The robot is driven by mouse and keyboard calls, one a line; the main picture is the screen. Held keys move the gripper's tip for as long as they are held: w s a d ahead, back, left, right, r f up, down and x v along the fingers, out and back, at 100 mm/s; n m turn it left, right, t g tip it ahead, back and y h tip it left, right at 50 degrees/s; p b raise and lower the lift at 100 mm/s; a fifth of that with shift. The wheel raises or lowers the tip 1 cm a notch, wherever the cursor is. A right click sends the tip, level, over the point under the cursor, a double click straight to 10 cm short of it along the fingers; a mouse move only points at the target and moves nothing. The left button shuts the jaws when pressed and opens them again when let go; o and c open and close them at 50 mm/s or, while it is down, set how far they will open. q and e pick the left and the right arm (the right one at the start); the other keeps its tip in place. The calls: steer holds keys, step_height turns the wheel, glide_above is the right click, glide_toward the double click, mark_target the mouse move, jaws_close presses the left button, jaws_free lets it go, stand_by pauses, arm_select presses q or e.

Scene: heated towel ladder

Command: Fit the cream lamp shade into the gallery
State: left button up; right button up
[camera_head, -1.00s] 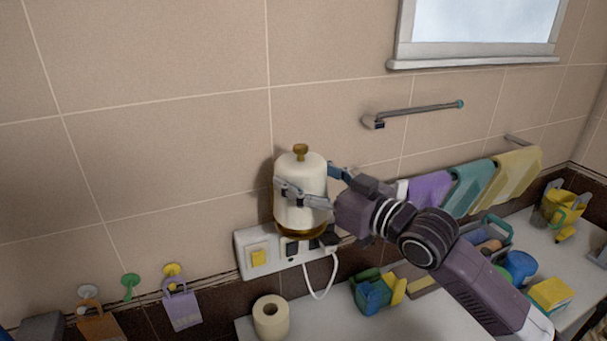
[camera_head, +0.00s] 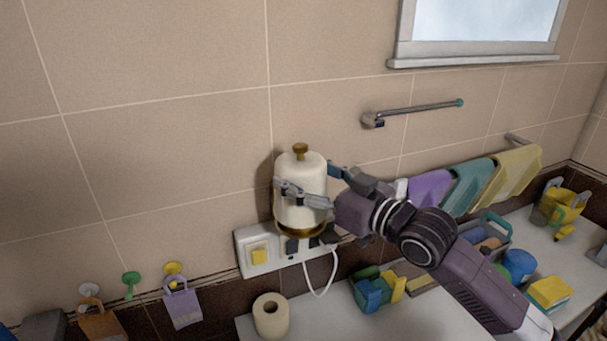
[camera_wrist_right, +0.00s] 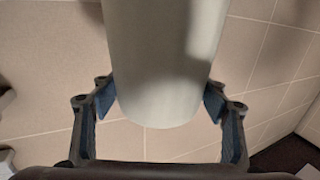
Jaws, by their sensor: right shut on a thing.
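The cream lamp shade (camera_head: 301,180) stands upright against the tiled wall in the head view, with a brass knob (camera_head: 300,149) above it. The brass gallery (camera_head: 300,232) shows as a gold ring at the shade's lower end; whether the shade is seated in it cannot be told. My right gripper (camera_head: 312,186) is shut on the shade, one finger across its front and one at its right side. In the right wrist view the shade (camera_wrist_right: 165,65) fills the middle between the two blue-padded fingers (camera_wrist_right: 160,100). My left gripper is not in view.
A white socket plate (camera_head: 256,244) with plugs and a white cable sits just below the gallery. A toilet roll (camera_head: 271,316) stands on the counter below. A towel rail (camera_head: 415,110) and hanging towels (camera_head: 468,186) are to the right. The wall left of the shade is clear.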

steer(key=shift+f+b, duration=0.65)
steer(key=shift+f, duration=0.45)
steer(key=o, duration=1.2)
steer(key=shift+r, duration=0.1)
steer(key=shift+o, duration=0.2)
steer(key=shift+d, duration=0.1)
steer(key=v, duration=1.2)
